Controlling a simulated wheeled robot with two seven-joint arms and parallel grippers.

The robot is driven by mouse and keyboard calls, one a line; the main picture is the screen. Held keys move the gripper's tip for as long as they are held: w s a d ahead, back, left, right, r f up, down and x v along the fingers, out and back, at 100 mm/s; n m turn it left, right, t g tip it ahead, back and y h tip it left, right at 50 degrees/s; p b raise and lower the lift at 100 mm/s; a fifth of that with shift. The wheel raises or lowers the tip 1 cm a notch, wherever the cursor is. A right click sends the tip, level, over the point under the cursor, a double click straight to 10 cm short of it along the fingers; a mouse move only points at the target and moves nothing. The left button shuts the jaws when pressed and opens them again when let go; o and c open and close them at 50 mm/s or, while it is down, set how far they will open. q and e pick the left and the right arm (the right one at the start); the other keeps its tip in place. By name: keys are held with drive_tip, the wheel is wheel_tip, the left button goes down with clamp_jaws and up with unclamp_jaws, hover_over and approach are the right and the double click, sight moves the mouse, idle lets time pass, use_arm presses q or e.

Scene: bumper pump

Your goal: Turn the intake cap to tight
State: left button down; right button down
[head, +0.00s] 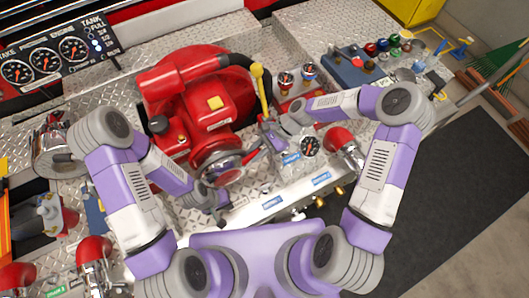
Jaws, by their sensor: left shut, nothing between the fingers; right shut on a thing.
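The red pump (190,90) stands in the middle of the head view. A round cap with a metallic rim (222,167), which looks like the intake cap, is on its near side. My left gripper (219,209) is shut and empty, just below the cap in the picture and apparently apart from it. My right gripper (268,138) is shut at the lower part of a yellow-handled lever (258,80), to the right of the pump. Its fingers are small here, and the exact grip is hard to make out. The cap's tightness marking is not readable.
A gauge panel (60,58) is at the upper left. A small gauge (311,146) and a red elbow outlet (341,138) lie right of the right gripper. Several coloured caps (383,45) stand at the upper right. A dark mat (450,190) covers the floor at right.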

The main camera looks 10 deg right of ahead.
drive_tip(key=shift+f, duration=0.15)
drive_tip(key=c, duration=1)
unclamp_jaws()
drive_tip(key=shift+o, duration=0.2)
drive_tip(key=shift+d, duration=0.1)
use_arm(q)
drive_tip(key=shift+f, duration=0.1)
use_arm(e)
drive_tip(key=v, duration=0.7)
drive_tip(key=shift+d+r, duration=0.2)
drive_tip(key=shift+r, duration=0.05)
